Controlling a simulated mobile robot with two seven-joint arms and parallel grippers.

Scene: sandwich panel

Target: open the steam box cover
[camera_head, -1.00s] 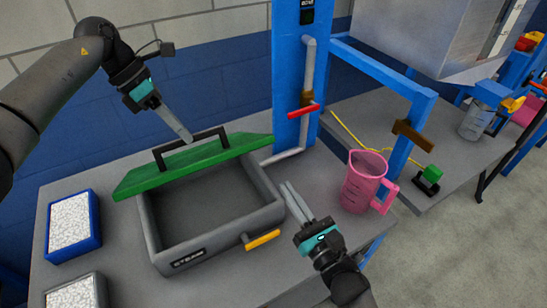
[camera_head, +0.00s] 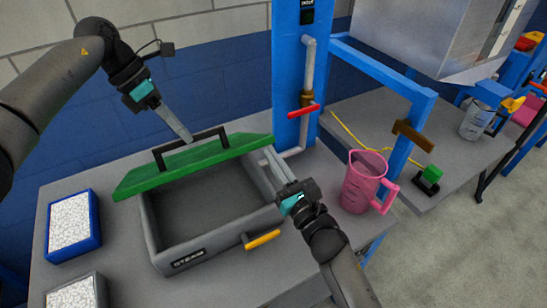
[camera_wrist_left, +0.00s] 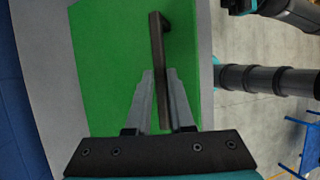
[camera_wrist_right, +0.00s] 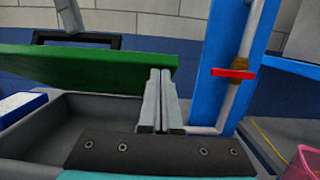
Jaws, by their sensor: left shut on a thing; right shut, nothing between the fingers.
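The grey steam box (camera_head: 153,232) has its green cover (camera_head: 150,180) tilted up at the back, so its empty inside shows. A black handle (camera_head: 215,131) stands on the cover; it also shows in the left wrist view (camera_wrist_left: 156,40). My left gripper (camera_head: 188,138) is shut on this handle from above. My right gripper (camera_head: 268,152) is shut and empty, above the box's right rim near the cover's right end. In the right wrist view its closed fingers (camera_wrist_right: 160,75) appear in front of the cover's right end (camera_wrist_right: 90,70); I cannot tell whether they touch.
A yellow handle (camera_head: 263,240) sticks out at the box's front right. A pink jug (camera_head: 359,185) stands to the right. A blue post (camera_head: 288,90) with a pipe and red valve handle (camera_head: 304,111) rises behind. Blue-rimmed (camera_head: 97,210) and grey trays of white grains are left.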

